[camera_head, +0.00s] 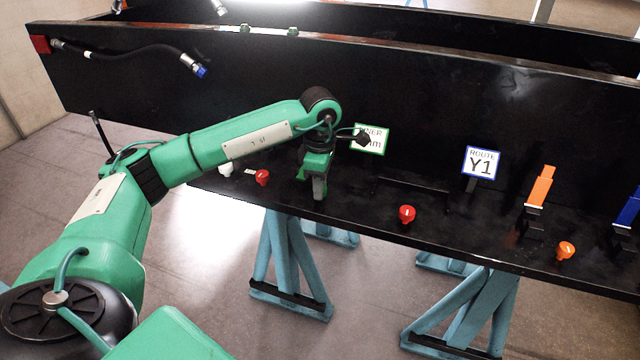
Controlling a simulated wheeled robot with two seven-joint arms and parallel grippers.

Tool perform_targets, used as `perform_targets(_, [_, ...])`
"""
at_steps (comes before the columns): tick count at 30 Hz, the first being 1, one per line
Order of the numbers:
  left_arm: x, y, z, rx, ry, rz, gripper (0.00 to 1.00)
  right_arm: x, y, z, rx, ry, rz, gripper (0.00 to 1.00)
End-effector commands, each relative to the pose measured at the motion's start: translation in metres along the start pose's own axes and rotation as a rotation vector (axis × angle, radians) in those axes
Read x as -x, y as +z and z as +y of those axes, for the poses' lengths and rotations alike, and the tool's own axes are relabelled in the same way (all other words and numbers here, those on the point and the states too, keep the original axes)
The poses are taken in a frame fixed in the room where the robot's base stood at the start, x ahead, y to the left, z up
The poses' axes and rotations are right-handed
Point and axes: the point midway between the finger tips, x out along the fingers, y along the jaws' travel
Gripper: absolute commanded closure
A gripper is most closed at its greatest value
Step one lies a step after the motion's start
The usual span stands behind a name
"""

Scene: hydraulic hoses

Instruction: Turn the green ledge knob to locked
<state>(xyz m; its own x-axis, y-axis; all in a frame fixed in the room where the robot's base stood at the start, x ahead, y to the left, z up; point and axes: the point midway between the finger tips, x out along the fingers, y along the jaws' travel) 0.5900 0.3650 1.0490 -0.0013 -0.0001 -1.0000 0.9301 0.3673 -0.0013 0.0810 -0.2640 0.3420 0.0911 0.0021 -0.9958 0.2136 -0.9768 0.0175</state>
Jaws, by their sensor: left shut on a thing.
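My left gripper (318,188) points down at the black ledge, below the sign with the green border. It is shut on the green ledge knob, which its fingers mostly hide. A small patch of green (301,173) shows just left of the fingers and looks like part of the knob. I cannot tell which way the knob is turned. My right gripper is not in view.
Red knobs (262,177) (407,214) stand on the ledge (350,205) either side of the gripper. An orange knob (566,250) and orange handle (540,187) are at right. A "ROUTE Y1" sign (481,163) stands nearer. A hose (140,50) hangs upper left.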

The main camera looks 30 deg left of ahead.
Motion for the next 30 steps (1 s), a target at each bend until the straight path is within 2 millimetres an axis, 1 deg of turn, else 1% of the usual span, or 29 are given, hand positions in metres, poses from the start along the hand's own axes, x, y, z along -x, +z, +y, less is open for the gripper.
perform_targets(1, [0.002, 0.0, 0.001, 0.001, 0.005, -0.002, 0.94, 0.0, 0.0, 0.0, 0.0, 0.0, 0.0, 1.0])
perform_targets(2, [0.002, 0.0, 0.001, 0.001, 0.005, -0.002, 0.69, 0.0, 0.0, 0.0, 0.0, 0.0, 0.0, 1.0])
perform_targets(3, [0.002, 0.0, 0.001, 0.001, 0.005, -0.002, 0.61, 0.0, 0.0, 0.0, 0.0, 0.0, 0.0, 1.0])
perform_targets(5, [0.002, 0.0, 0.001, 0.001, 0.004, -0.002, 0.5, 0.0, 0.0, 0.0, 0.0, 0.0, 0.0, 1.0])
perform_targets(13, [0.001, 0.0, 0.001, 0.001, 0.002, -0.001, 0.49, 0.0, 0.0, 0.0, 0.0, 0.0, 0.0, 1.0])
perform_targets(17, [0.007, 0.0, 0.001, 0.001, 0.004, -0.002, 0.49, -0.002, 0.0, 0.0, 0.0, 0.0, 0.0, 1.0])
perform_targets(20, [0.021, 0.001, 0.001, 0.001, 0.005, -0.003, 0.49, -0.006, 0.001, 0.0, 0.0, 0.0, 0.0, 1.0])
perform_targets(22, [0.035, 0.001, 0.001, 0.001, 0.006, -0.003, 0.49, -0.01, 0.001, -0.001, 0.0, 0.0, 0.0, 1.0])
perform_targets(30, [0.101, 0.001, 0.001, 0.002, 0.007, -0.004, 0.49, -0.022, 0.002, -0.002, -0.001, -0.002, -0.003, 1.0])
